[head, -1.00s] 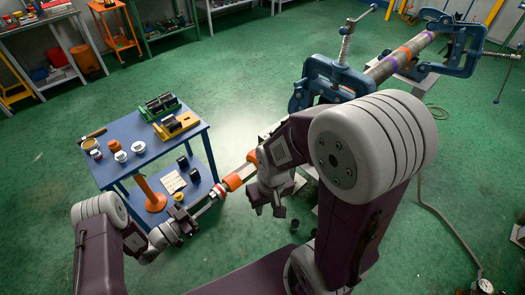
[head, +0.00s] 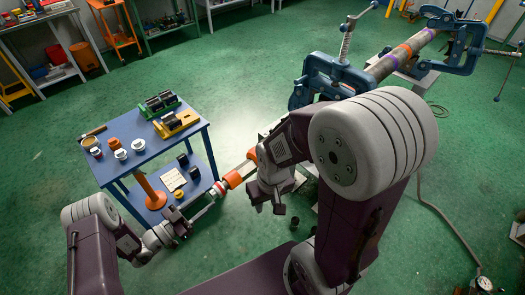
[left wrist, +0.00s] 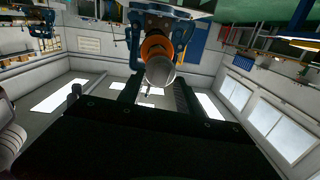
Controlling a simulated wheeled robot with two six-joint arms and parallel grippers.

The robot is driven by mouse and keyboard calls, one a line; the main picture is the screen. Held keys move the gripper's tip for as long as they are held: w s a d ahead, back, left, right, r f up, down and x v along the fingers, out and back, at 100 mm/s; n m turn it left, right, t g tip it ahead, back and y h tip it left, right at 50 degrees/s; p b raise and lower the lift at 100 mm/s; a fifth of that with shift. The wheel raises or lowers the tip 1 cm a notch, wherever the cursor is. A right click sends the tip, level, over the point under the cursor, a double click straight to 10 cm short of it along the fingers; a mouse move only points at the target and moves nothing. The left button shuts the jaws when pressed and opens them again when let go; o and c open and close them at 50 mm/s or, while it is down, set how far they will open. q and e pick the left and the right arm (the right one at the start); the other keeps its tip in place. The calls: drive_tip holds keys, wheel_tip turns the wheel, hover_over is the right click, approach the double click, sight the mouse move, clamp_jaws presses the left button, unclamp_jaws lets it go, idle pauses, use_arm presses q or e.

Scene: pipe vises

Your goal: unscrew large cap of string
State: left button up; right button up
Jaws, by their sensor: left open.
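The pipe string (head: 394,62) runs through two blue vises (head: 330,78) at the upper right, passes behind my right arm and shows again at lower left with an orange band (head: 234,179). Its near end (head: 216,191) has a red and pale ring. In the left wrist view the string's grey round end (left wrist: 160,71) faces me, with an orange band (left wrist: 157,48) behind it. My left gripper (head: 203,208) is open, its fingers (left wrist: 158,92) apart on either side of the end's line. My right gripper (head: 269,207) hangs below the string; its jaw gap is unclear.
A blue table (head: 150,152) stands at the left with an orange cup-like part (head: 114,143), white-topped parts, a green holder (head: 160,103) and a yellow holder (head: 177,124). Green floor is open in the middle.

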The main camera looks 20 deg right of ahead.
use_arm(q)
drive_tip(key=m, duration=0.3)
drive_tip(key=shift+f+b, duration=0.15)
drive_tip(key=shift+b, duration=0.2)
drive_tip(key=m+b, duration=0.1)
drive_tip(key=m, duration=1)
drive_tip(key=m+b, duration=0.2)
drive_tip(key=m, duration=0.9)
drive_tip(key=m+g+b, duration=0.1)
drive_tip(key=m+b, duration=0.1)
drive_tip(key=m, duration=0.9)
drive_tip(key=shift+w+a+r+m+h, duration=0.1)
drive_tip(key=shift+w+r+m+h, duration=0.1)
drive_tip(key=shift+w+m+h, duration=0.15)
